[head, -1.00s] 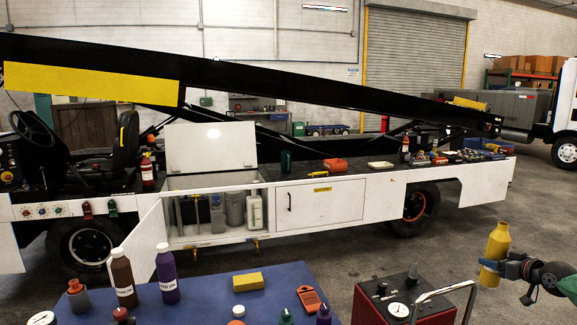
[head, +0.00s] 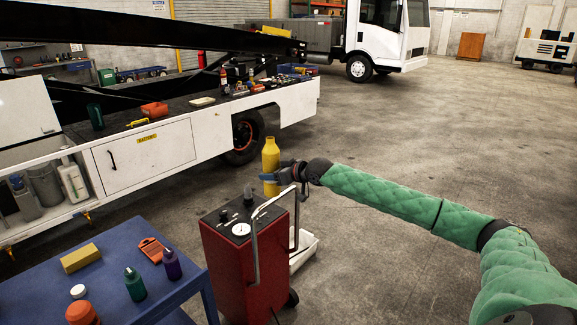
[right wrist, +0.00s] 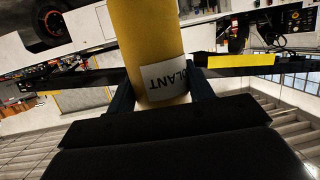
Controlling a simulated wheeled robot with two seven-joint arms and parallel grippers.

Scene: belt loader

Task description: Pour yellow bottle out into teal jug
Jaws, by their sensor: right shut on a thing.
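The yellow bottle (head: 270,155) is upright in the head view, held up in the air just beyond the red cart. My right gripper (head: 270,177) is shut on its lower part. In the right wrist view the bottle (right wrist: 148,35) sits between the two dark fingers of the gripper (right wrist: 160,93), with a white label partly showing. A dark teal vessel that looks like the teal jug (head: 95,116) stands on the loader's deck at the left, well away from the bottle. Its opening is too small to make out. My left gripper is not in view.
A red cart (head: 240,262) with a gauge and metal handle stands below the bottle. A blue table (head: 110,275) at the lower left holds small bottles and a yellow block. An orange bin (head: 154,110) sits near the jug. Open floor lies to the right.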

